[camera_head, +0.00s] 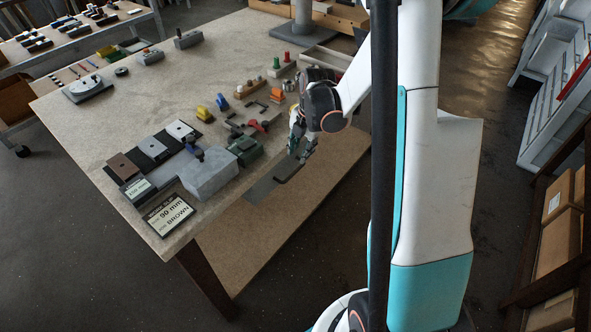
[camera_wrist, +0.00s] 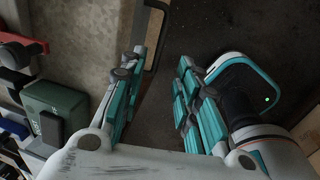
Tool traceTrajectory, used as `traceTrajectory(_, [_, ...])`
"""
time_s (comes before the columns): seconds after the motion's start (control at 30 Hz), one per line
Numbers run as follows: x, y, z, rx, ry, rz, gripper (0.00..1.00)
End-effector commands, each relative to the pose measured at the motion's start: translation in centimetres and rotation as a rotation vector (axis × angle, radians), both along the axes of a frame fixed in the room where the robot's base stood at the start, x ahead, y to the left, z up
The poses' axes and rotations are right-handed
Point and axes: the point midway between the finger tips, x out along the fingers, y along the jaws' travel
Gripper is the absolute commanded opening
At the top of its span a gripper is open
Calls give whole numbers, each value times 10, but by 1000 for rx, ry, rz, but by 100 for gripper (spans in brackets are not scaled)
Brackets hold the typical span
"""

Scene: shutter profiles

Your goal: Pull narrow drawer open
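My gripper (camera_head: 302,150) is at the table's near right edge, pointing down. In the wrist view its two teal and grey fingers (camera_wrist: 158,95) are spread apart, with nothing visibly clamped between them. A dark bar handle (camera_wrist: 163,38) stands out from the table edge, beyond the fingertips in the picture and roughly in line with the gap. In the head view a dark grey strip (camera_head: 262,188) lies along that edge below my gripper, with a darker bar on it. It may be the narrow drawer's front; I cannot tell how far the drawer is open.
The table (camera_head: 130,100) holds a grey block (camera_head: 209,174), a green box (camera_head: 245,150), also in the wrist view (camera_wrist: 55,108), and several small parts. A brown board (camera_head: 300,195) lies below the edge. Shelves with boxes (camera_head: 560,240) stand right.

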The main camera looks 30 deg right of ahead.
Motion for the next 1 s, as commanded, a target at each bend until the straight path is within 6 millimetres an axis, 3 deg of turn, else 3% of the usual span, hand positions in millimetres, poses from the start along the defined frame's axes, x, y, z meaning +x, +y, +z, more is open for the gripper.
traceTrajectory(0.03, [3,1,-14,0,0,1,30])
traceTrajectory(0.2, [8,3,-48,0,0,1,30])
traceTrajectory(0.5, [16,6,-90,0,0,-1,30])
traceTrajectory(0.97, [18,7,-99,0,0,-1,30])
traceTrajectory(1.0, [18,7,-99,0,0,-1,21])
